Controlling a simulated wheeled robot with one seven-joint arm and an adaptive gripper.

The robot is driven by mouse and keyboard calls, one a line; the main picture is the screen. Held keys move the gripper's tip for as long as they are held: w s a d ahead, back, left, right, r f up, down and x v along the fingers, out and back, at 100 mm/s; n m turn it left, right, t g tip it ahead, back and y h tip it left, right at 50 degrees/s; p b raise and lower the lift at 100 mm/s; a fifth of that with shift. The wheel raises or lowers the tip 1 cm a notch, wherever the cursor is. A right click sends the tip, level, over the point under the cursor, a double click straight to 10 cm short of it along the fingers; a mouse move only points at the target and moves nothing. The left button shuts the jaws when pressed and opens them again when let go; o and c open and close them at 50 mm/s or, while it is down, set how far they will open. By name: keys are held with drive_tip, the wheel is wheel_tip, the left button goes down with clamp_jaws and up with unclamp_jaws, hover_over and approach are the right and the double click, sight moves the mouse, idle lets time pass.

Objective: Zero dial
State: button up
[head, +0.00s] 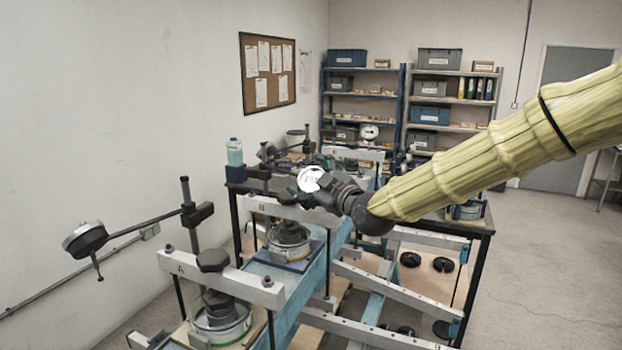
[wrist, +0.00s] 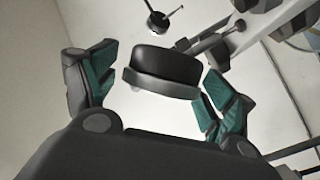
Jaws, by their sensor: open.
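A dial gauge with a white face (head: 311,179) is in the middle of the head view, right at my gripper (head: 306,186), which hides part of it. In the wrist view, my gripper (wrist: 160,84) is open, with teal pads on its fingers. A dark round gauge body with a grey rim (wrist: 165,66) shows between the fingers, with gaps on both sides. Its face and needle cannot be read. A second dial gauge (head: 85,239) hangs on an arm at the left, face turned away. A third gauge (head: 369,131) stands at the back.
Lever frames with grey beams (head: 222,284) and round cells (head: 289,242) stand below my arm. A bottle (head: 234,152) stands at the bench's left back corner. Shelves (head: 364,96) with boxes line the back wall. The floor at the right (head: 545,270) is clear.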

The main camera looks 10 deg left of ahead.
drive_tip(key=c, duration=1.1)
drive_tip(key=shift+o, duration=0.2)
drive_tip(key=shift+f+b, duration=0.15)
drive_tip(key=shift+b, duration=0.45)
drive_tip(key=m+t+b, duration=0.1)
drive_tip(key=b, duration=0.2)
drive_tip(key=shift+f+m+t+h, duration=0.15)
drive_tip(key=shift+m+t+h, duration=0.15)
drive_tip(key=shift+h, duration=0.1)
drive_tip(key=m+t+h+b, duration=0.2)
drive_tip(key=m+t+b, duration=0.1)
drive_tip(key=b, duration=0.2)
drive_tip(key=shift+b, duration=0.35)
drive_tip(key=m+t+h+b, duration=0.1)
drive_tip(key=m+h+b, duration=0.1)
drive_tip(key=m+t+h+b, duration=0.1)
drive_tip(key=m+t+b, duration=0.1)
drive_tip(key=shift+r+m+h, duration=0.2)
drive_tip(key=shift+m+h, duration=0.2)
drive_tip(key=shift+d+r+m+t+h+b, duration=0.15)
drive_tip(key=shift+m+t+h+b, duration=0.55)
drive_tip(key=shift+m+h+b, duration=0.75)
drive_tip(key=shift+r+m+h, duration=0.1)
drive_tip(key=shift+m+h, duration=0.35)
drive_tip(key=shift+m, duration=0.1)
